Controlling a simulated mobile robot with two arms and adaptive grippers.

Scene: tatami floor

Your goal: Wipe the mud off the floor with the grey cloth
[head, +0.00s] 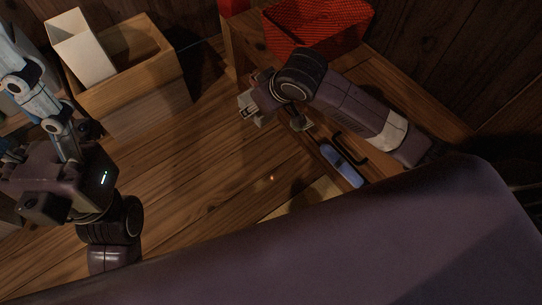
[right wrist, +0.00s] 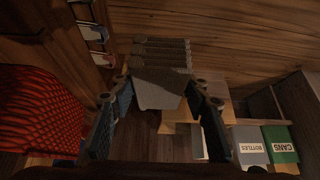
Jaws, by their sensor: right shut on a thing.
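The grey cloth (right wrist: 158,88) shows in the right wrist view, bunched between the two blue fingers of my right gripper (right wrist: 160,100). My right gripper (head: 273,115) is in the head view at upper centre, above the wooden boards beside the low wooden unit. It is shut on the cloth; I cannot make the cloth out clearly in the head view. My left gripper (head: 38,130) is at the left edge of the head view, partly cut off, and its fingertips are unclear. I cannot make out mud in either view.
A red woven basket (head: 315,28) stands on the wooden unit, whose front has a black handle (head: 350,150) and a blue object (head: 342,162). A wooden box (head: 135,85) holds a white container (head: 80,48). Bins labelled BOTTLES (right wrist: 249,148) and CANS (right wrist: 281,146) show. Boards at centre look clear.

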